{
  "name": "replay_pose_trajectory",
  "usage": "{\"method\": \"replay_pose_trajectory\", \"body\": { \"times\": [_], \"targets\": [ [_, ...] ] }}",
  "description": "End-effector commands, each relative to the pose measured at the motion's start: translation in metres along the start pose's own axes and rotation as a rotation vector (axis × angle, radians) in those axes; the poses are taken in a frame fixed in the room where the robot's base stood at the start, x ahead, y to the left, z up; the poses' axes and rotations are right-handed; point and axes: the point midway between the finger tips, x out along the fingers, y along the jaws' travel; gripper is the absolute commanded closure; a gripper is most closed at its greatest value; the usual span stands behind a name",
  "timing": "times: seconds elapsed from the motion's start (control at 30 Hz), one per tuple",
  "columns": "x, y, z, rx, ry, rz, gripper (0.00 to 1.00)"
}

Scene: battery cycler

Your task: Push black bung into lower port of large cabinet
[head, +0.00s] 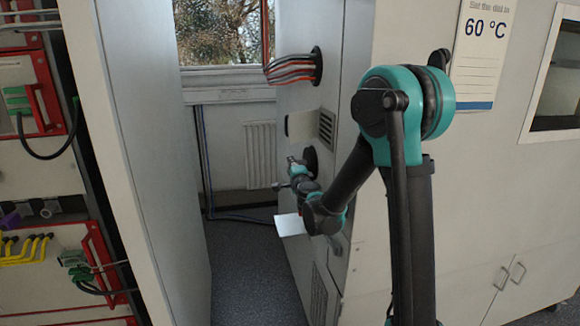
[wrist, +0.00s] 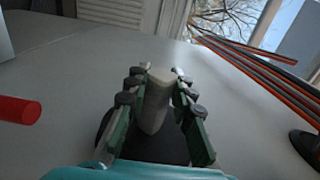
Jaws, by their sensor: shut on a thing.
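The large cabinet (head: 353,220) stands in the middle of the head view, with its narrow side facing the gap. A round black shape (head: 311,158) shows low on that side, just behind my gripper (head: 297,168). I cannot tell whether it is the lower port's rim or the black bung. In the wrist view my gripper (wrist: 161,75) is shut on a pale grey, stub-like piece standing between the fingers. A dark rounded shape (wrist: 165,151) lies behind and below it, close to the cabinet face, partly hidden by the fingers. Whether the bung is seated cannot be seen.
Above, red and grey cables (head: 290,68) come out of the upper port (head: 317,66); they also show in the wrist view (wrist: 245,68). A vent grille (head: 327,129) sits between the ports. A red cylinder (wrist: 20,110) sticks out at left. The floor (head: 245,270) of the gap is clear.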

Motion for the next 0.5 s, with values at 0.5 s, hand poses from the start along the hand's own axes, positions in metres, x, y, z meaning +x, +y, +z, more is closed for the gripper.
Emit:
{"method": "replay_pose_trajectory", "body": {
  "times": [0.5],
  "targets": [
    [0.0001, -0.0001, -0.0063, -0.001, 0.000, 0.000, 1.00]
  ]
}}
